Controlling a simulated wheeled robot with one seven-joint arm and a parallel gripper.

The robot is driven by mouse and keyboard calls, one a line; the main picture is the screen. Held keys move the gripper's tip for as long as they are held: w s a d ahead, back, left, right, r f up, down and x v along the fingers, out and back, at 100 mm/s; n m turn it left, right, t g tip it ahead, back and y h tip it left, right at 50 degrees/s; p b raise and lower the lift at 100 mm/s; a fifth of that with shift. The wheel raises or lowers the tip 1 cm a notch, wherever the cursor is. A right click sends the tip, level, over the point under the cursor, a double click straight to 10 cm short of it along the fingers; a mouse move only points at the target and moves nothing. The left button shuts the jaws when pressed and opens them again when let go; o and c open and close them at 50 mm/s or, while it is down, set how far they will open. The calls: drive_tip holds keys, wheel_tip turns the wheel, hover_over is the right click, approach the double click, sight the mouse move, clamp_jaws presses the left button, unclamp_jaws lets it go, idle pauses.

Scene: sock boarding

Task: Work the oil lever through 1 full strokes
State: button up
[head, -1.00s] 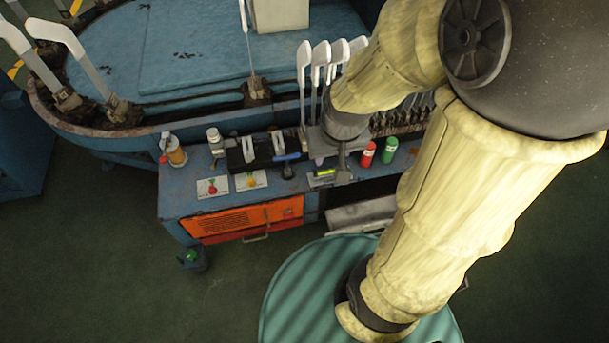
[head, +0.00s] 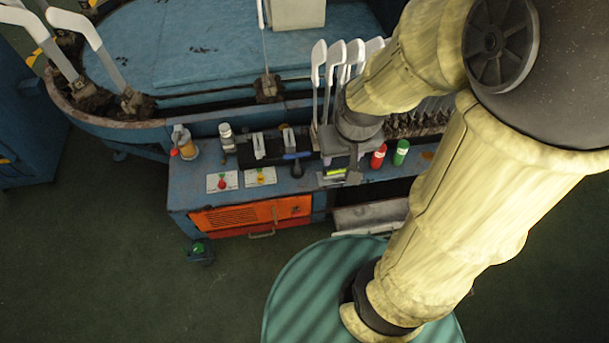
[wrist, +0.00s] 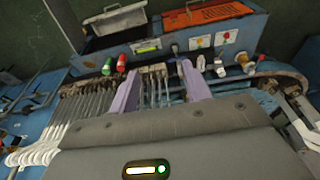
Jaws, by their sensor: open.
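A lever with a blue handle and black knob (head: 296,165) stands on the bench top, beside a black block (head: 260,148) with two pale metal pieces. It looks like the oil lever, but no label confirms this. In the wrist view a small dark lever (wrist: 175,49) shows beyond my fingertips; its exact angle is too small to tell. My gripper (head: 348,165) is over the bench, right of the lever in the head view. In the wrist view its purple fingers are apart, so my gripper (wrist: 160,85) is open, with nothing clearly held between them.
Upright white sock boards (head: 318,80) rise close behind my gripper.

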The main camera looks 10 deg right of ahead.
clamp_jaws()
idle(1.4)
